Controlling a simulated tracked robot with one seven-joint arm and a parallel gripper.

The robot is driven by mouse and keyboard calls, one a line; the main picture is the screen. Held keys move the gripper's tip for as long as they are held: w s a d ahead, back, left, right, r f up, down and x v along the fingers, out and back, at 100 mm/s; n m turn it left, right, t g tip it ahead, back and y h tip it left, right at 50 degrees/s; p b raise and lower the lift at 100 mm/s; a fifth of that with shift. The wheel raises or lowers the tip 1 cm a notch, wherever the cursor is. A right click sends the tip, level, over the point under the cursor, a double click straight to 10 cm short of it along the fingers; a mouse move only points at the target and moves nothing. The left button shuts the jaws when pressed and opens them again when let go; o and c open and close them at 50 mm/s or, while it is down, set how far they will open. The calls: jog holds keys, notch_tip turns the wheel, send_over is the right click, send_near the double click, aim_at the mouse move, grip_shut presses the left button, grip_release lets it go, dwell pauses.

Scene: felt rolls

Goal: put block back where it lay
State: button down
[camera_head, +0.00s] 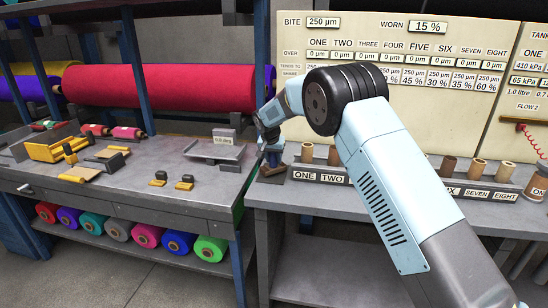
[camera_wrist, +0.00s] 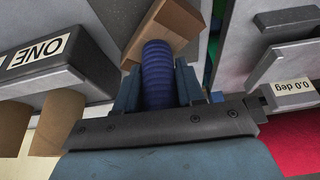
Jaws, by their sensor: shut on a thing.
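My gripper (camera_wrist: 158,92) is shut on a dark blue ribbed cylinder (camera_wrist: 158,72), with one finger on each side of it. A tan block (camera_wrist: 168,28) sits at the far end of this cylinder and appears joined to it as one piece. In the head view my gripper (camera_head: 273,150) points down near the left end of the right bench, with the block (camera_head: 269,171) low beneath it. The block is small there and partly hidden, so I cannot tell whether it touches the surface under it.
A numbered rack (camera_head: 305,177) with several brown tubes stands right of my gripper. The left bench (camera_head: 215,199) holds a grey "0.0 deg" device (camera_head: 224,150) and small black and yellow pieces. Blue posts and large felt rolls (camera_head: 170,93) stand behind. A gap separates the benches.

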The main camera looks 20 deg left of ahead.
jog(key=shift+f, duration=0.35)
dwell(0.5)
jog(key=c, duration=0.6)
grip_release()
jog(key=shift+r, duration=0.1)
jog(key=v, duration=1.3)
jog(key=shift+r, duration=0.15)
